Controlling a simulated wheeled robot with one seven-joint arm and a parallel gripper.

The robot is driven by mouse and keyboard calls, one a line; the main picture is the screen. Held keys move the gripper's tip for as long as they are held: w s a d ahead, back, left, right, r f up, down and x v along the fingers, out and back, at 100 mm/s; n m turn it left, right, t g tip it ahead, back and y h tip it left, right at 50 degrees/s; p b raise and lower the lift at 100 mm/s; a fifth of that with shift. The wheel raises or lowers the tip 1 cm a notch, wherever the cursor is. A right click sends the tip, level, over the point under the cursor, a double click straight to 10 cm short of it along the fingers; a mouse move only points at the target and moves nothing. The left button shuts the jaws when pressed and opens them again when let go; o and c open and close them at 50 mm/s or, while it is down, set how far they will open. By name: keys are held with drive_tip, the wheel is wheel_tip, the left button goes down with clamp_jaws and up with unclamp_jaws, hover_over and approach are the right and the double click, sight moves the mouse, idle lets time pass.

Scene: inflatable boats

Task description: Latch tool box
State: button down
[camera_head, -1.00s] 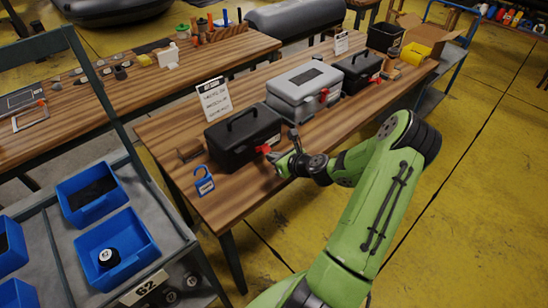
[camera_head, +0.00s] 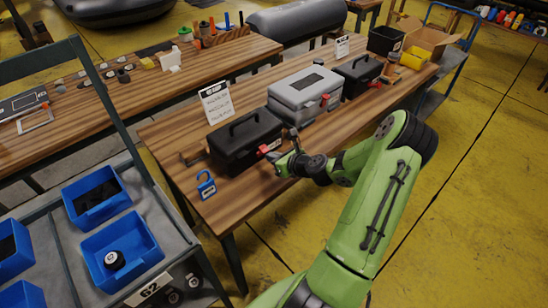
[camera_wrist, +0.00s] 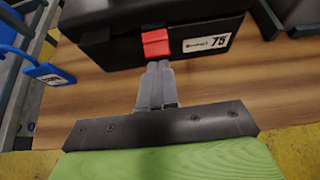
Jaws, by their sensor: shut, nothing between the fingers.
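The black tool box (camera_head: 244,140) with a handle on its lid stands on the near end of the wooden table. Its lid looks down. The red latch (camera_head: 263,151) is on its front; in the wrist view the latch (camera_wrist: 156,44) is centred just ahead of my fingertips. My gripper (camera_head: 280,162) is in front of the tool box, with its fingers together and empty. In the wrist view my gripper (camera_wrist: 158,68) points at the latch's lower edge, touching or nearly so; I cannot tell which. A white label (camera_wrist: 207,43) sits right of the latch.
A grey tool box (camera_head: 304,92) and another black tool box (camera_head: 358,75) stand farther along the table. A blue padlock-shaped tag (camera_head: 206,185) is at the table's near left corner. A white sign (camera_head: 217,101) stands behind the near box. A cart with blue bins (camera_head: 122,249) is at left.

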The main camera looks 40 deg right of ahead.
drive_tip(key=shift+w+r+p, duration=0.3)
drive_tip(key=shift+r+p, duration=0.25)
drive_tip(key=shift+p, duration=0.2)
drive_tip(key=shift+f, duration=0.15)
drive_tip(key=f+p+v, duration=0.1)
drive_tip(key=p+v, duration=0.1)
drive_tip(key=v, duration=0.6)
drive_tip(key=shift+s, duration=0.55)
drive_tip(key=shift+r, duration=0.1)
